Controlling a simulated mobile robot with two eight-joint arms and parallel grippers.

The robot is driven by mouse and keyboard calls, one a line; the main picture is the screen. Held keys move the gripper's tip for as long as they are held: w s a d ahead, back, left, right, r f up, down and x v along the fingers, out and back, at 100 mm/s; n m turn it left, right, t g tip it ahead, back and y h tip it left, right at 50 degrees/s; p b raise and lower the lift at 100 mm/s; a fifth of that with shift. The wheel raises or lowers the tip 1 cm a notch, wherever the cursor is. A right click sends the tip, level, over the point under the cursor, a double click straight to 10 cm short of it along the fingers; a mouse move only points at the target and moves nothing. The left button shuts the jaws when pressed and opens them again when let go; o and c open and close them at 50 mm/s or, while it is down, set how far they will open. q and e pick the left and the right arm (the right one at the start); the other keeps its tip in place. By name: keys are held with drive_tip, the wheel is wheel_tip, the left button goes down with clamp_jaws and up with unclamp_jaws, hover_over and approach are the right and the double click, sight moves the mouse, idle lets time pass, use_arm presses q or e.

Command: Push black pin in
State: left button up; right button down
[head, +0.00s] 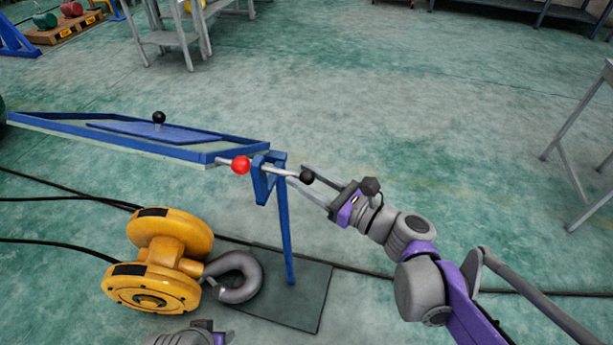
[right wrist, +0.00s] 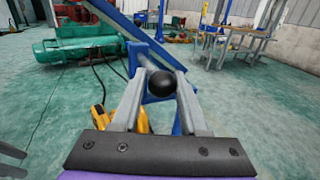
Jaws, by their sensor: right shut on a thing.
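The black pin has a round black ball knob (head: 306,176) on a short metal rod, at the right side of a blue upright bracket (head: 262,180). My right gripper (head: 308,182) is at this knob, its long grey fingers reaching in from the right. In the right wrist view the black knob (right wrist: 161,84) sits between the two fingertips, and the gripper is shut on it. A red ball knob (head: 240,165) is on the bracket's left side, beside the blue frame's end. How deep the pin sits in the bracket is hard to tell. My left gripper's fingers do not show.
A long blue frame (head: 60,126) with another black knob (head: 159,117) on its plate extends left. A yellow hoist block (head: 170,230) with a grey hook (head: 250,275) is below, next to a dark floor mat (head: 310,300). Cables cross the floor.

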sight(283, 170)
drive_tip(key=shift+w+d, duration=0.15)
idle(0.7)
drive_tip(key=a, duration=0.1)
drive_tip(key=w+a, duration=0.1)
drive_tip(key=a, duration=0.2)
drive_tip(key=shift+w+a+r, duration=0.1)
drive_tip(key=shift+w+a, duration=0.15)
drive_tip(key=shift+a, duration=0.05)
drive_tip(key=c, duration=0.7)
unclamp_jaws()
drive_tip(key=shift+o, duration=0.9)
drive_tip(key=shift+w+a, duration=0.1)
